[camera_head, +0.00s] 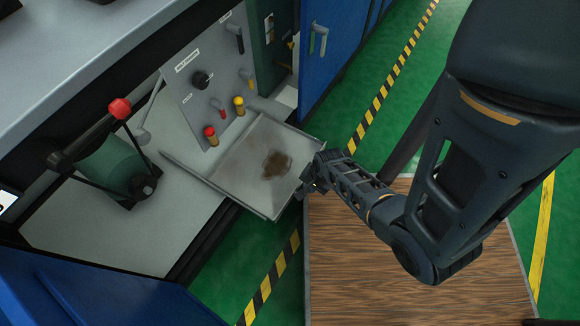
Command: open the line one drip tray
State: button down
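The drip tray (238,165) is a flat, pale metal tray with low rims and a brown stain on its floor. It sits below the grey control panel and sticks out past the cabinet's front edge, over the green floor. My gripper (308,183) is at the tray's front right edge, close to or touching the rim. The fingers are small and dark here, and I cannot tell whether they are closed on the rim. A handle on the tray front is not visible.
The grey control panel (211,77) carries a black knob and red and yellow knobs. A green motor-like cylinder (112,165) with a red-knobbed lever stands left. A blue door (330,45) stands behind; another blue panel (95,290) is lower left. A wood-grained surface (400,285) lies under my arm.

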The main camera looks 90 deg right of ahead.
jog(key=s+a, duration=0.2)
jog(key=s, duration=0.1)
jog(key=s+a+p, duration=0.1)
jog(key=s, duration=0.1)
jog(key=c, duration=1.2)
grip_release()
jog(key=shift+w, duration=0.1)
notch_tip(320, 180, up, 8)
jog(key=s+p, duration=0.1)
jog(key=p, duration=0.2)
jog(key=shift+s+a+f, duration=0.15)
jog(key=shift+a+f, duration=0.05)
jog(key=shift+a, duration=0.2)
